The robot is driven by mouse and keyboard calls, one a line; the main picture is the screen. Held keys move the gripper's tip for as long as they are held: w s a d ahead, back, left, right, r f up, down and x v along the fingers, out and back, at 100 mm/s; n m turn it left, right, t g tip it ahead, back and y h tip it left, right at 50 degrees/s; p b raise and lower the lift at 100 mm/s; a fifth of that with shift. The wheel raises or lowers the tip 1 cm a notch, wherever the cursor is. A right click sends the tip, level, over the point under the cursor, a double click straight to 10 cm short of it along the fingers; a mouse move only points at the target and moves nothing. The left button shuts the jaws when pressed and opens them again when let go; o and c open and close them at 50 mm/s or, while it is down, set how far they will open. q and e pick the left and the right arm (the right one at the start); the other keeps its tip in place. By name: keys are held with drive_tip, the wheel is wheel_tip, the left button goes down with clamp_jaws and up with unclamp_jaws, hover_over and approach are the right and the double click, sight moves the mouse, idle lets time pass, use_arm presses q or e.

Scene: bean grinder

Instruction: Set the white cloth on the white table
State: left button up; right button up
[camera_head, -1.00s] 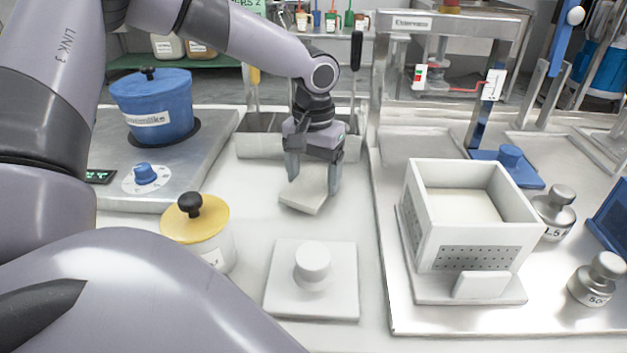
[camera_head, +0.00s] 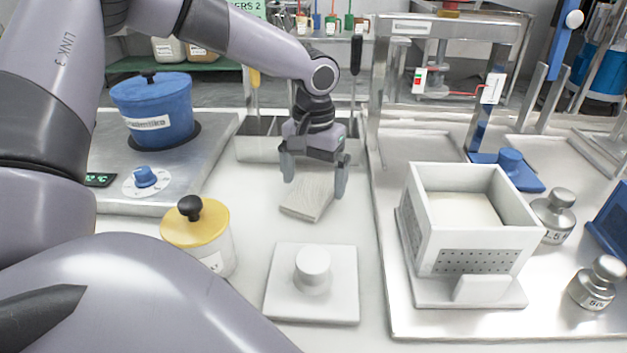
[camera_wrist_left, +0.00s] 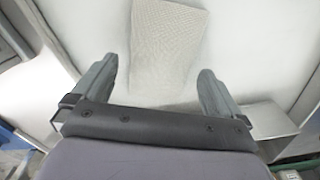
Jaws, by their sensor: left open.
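The white cloth (camera_head: 308,197) lies flat on the white table (camera_head: 255,225), in front of the metal bin at the table's back. It looks like a folded, textured, slightly tilted rectangle. My left gripper (camera_head: 314,182) is open and empty just above and behind the cloth. In the left wrist view the cloth (camera_wrist_left: 167,45) lies beyond my two spread fingers (camera_wrist_left: 160,85), and neither finger touches it. My right gripper is not in view.
A white square lid with a knob (camera_head: 312,280) lies in front of the cloth. A yellow-lidded jar (camera_head: 205,255) stands at the left. A white box (camera_head: 475,235) sits on a metal tray at the right. The metal bin (camera_head: 258,148) is behind the gripper.

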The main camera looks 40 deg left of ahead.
sight(314, 190)
use_arm(q)
wheel_tip(314, 190, up, 11)
drive_tip(key=p, duration=0.2)
drive_tip(key=shift+f, duration=0.1)
idle(0.5)
